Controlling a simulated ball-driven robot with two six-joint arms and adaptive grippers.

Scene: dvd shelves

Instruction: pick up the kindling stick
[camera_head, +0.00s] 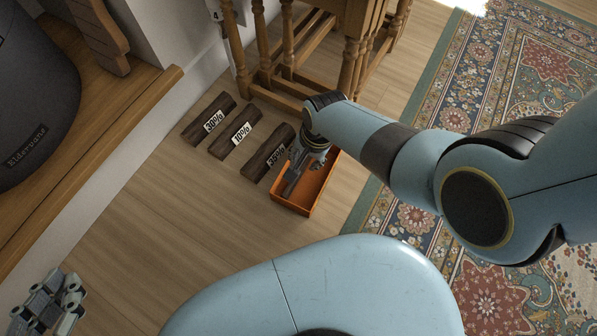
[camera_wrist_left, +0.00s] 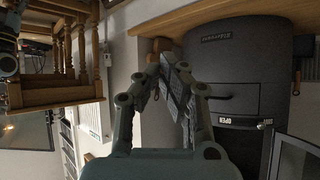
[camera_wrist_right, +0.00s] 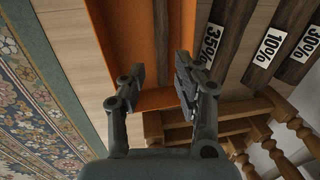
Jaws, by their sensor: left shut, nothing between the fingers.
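A narrow dark wooden strip (camera_wrist_right: 161,45), which looks like the kindling stick, lies in the orange tray in the right wrist view. My right gripper (camera_wrist_right: 161,80) is open over the tray, its fingers on either side of the strip with gaps. I cannot tell how far above the strip they are. My left gripper (camera_head: 48,302) is at the lower left, far from the tray. In the left wrist view its fingertips (camera_wrist_left: 175,78) are together and empty.
Three dark wooden pieces labelled 30% (camera_head: 199,125), 10% (camera_head: 223,145) and 35% (camera_head: 261,163) lie left of the tray. Wooden furniture legs (camera_head: 290,45) stand behind. A patterned rug (camera_head: 430,110) lies right. A dark stove (camera_head: 30,90) stands left. Floor between is clear.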

